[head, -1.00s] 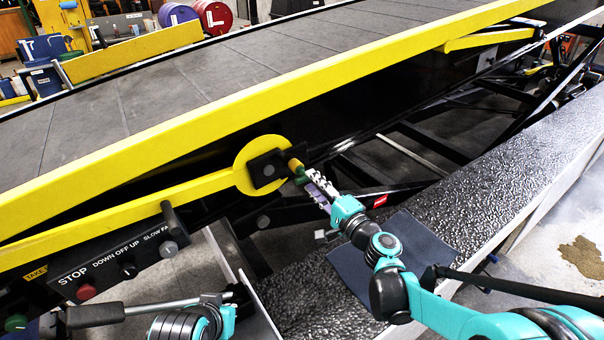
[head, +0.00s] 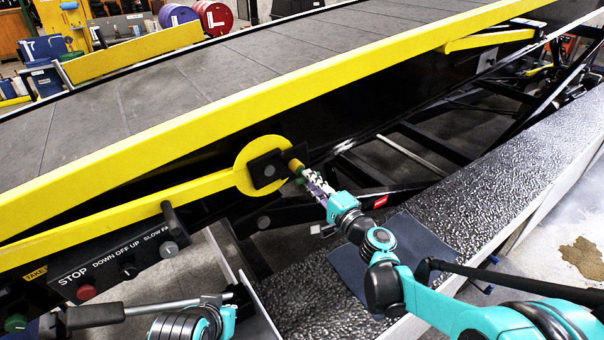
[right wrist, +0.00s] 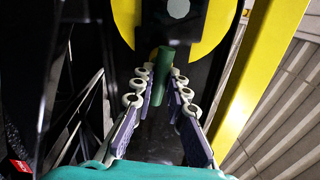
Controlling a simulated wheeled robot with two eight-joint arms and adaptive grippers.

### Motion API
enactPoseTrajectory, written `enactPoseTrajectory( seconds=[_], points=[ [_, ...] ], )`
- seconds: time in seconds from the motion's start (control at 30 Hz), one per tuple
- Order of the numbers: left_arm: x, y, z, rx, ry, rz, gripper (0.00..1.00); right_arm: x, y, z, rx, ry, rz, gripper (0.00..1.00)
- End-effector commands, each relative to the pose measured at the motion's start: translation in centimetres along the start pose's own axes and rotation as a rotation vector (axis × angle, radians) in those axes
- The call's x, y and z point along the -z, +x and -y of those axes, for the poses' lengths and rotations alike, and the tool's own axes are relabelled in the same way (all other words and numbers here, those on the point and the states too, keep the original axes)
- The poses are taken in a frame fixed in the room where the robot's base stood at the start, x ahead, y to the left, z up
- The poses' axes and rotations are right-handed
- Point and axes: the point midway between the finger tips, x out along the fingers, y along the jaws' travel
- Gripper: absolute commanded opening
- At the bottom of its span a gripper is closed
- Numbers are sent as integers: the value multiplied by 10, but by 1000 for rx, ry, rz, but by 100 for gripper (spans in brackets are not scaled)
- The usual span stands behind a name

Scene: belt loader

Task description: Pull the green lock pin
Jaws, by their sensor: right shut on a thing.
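The green lock pin (head: 299,178) sticks out below a brass-coloured collar (head: 294,165) at the black block on the round yellow plate. My right gripper (head: 308,181) is at the pin, with its fingers on either side of it. In the right wrist view the pin (right wrist: 164,76) stands between the fingertips of my right gripper (right wrist: 160,80), and the gripper is shut on it. The fingers partly hide the pin in the head view. Part of my left arm shows at the bottom of the head view, but its gripper is not seen.
The yellow side rail (head: 330,75) runs along the belt (head: 200,80) above my right gripper. A control panel (head: 125,265) with a red stop button (head: 86,291) is at the lower left. A textured black ledge (head: 470,210) lies beneath my right arm.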

Motion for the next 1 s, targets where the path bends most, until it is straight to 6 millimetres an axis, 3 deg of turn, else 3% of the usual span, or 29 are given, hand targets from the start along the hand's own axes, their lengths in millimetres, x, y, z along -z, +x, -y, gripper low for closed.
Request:
enactPoseTrajectory(
  seconds=[1.0],
  points=[
    [0,1,0,0,0,0,0,0,-12,-1,-1,-1,-1,0]
  ],
)
